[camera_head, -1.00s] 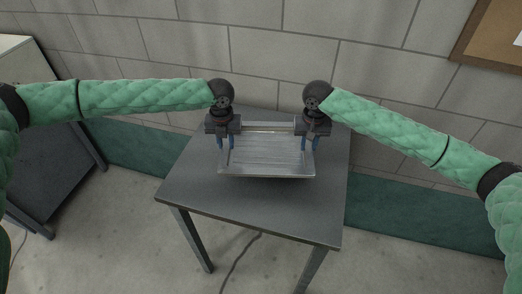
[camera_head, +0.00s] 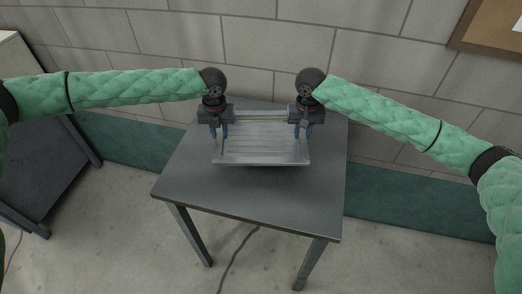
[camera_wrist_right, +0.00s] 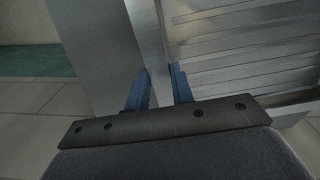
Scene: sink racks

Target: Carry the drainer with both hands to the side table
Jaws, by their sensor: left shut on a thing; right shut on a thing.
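The drainer (camera_head: 262,145) is a silver ribbed metal tray over the grey side table (camera_head: 240,195) in the head view. My left gripper (camera_head: 219,131) is shut on its left side and my right gripper (camera_head: 303,131) is shut on its right side. In the right wrist view the blue fingers (camera_wrist_right: 160,88) straddle the drainer's side rim, with its ribbed floor (camera_wrist_right: 245,45) to the right. A dark shadow lies under the drainer's front edge; I cannot tell whether it touches the table.
The tabletop is bare in front of the drainer. A block wall (camera_head: 160,50) stands close behind the table. A dark cabinet (camera_head: 40,170) stands at the left, with a floor gap between. A cable (camera_head: 238,260) lies on the floor.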

